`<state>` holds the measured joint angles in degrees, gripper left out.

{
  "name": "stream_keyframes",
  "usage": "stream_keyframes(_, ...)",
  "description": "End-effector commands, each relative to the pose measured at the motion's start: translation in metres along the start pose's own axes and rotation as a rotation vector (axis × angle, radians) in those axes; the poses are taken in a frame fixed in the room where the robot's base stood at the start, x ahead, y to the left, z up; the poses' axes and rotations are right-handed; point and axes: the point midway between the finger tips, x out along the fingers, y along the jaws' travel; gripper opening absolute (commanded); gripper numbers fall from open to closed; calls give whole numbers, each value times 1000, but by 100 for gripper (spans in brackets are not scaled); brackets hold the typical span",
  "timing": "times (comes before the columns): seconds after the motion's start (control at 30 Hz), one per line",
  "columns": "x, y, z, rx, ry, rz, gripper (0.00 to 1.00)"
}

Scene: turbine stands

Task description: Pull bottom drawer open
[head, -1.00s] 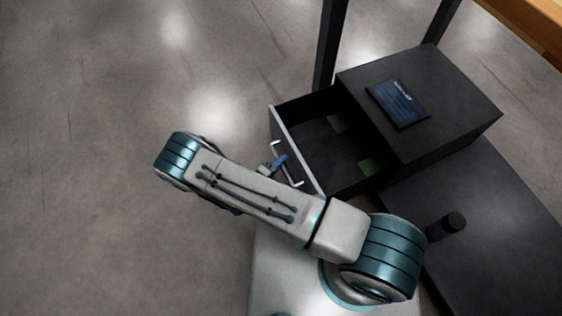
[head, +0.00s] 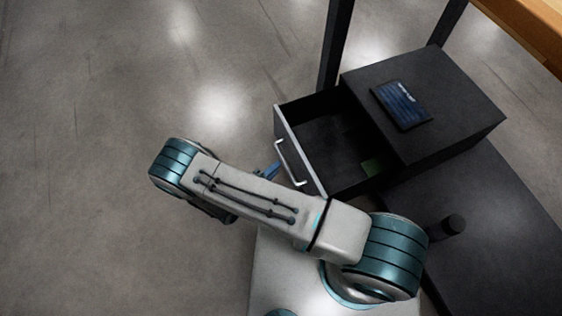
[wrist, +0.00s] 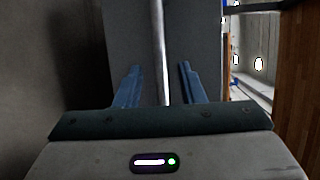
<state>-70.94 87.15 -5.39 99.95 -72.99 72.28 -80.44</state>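The drawer (head: 300,150) of the dark cabinet (head: 440,100) stands pulled out, with its inside showing from above. I cannot see another drawer from this angle. Its front carries a pale bar handle (head: 289,164), which also shows upright in the wrist view (wrist: 159,45). My gripper (head: 268,171) is just outside the drawer front, apart from the handle and partly hidden by my arm. In the wrist view my gripper's blue fingers (wrist: 159,86) are spread, and the bar stands ahead, lined up with the gap between them. Nothing is held.
A dark blue panel (head: 402,105) lies on the cabinet top. A short black cylinder (head: 448,226) stands on the dark surface (head: 500,230) to the right. The concrete floor at left is clear.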

Motion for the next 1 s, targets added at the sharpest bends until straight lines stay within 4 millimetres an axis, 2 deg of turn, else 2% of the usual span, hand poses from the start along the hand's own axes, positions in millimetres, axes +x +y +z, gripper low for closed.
stream_keyframes(0.03,-14,-2,1,1,-3,1,36)
stream_keyframes(0.2,-50,-2,0,1,0,2,36)
stream_keyframes(0.4,-76,0,0,0,1,0,36)
stream_keyframes(0.57,-83,0,-1,-1,2,0,36)
stream_keyframes(1.0,-83,0,-1,-1,2,0,36)
